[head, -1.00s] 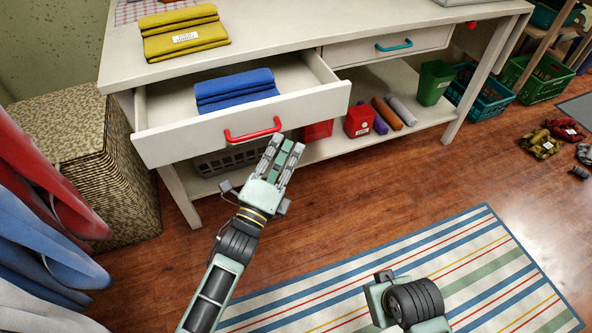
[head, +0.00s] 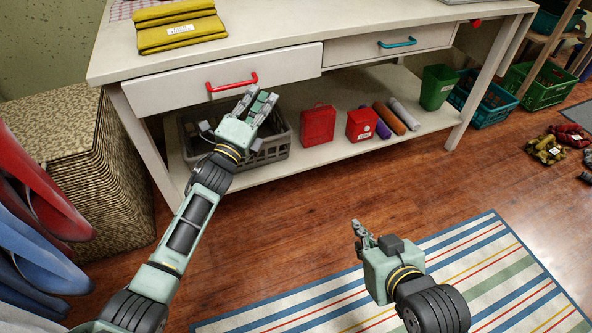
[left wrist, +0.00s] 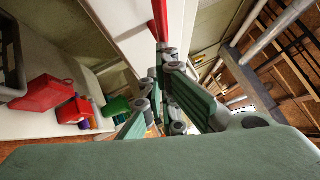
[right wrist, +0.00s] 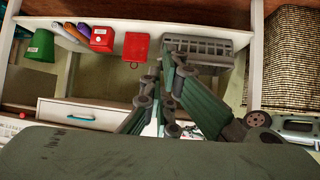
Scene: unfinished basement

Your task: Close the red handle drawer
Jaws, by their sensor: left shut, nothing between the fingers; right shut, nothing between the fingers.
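My left gripper (head: 262,103) is shut and empty, just below and right of the handle. I cannot tell whether it touches the drawer front. My right gripper (head: 360,232) is shut and empty, low over the floor in front of the table. The inside of the drawer is hidden.
A second drawer with a teal handle (head: 397,43) is shut at the right. Folded yellow cloths (head: 180,35) lie on the tabletop. The lower shelf holds a grey basket (head: 268,150), red containers (head: 318,125) and a green bin (head: 437,86). A wicker hamper (head: 85,165) stands at the left.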

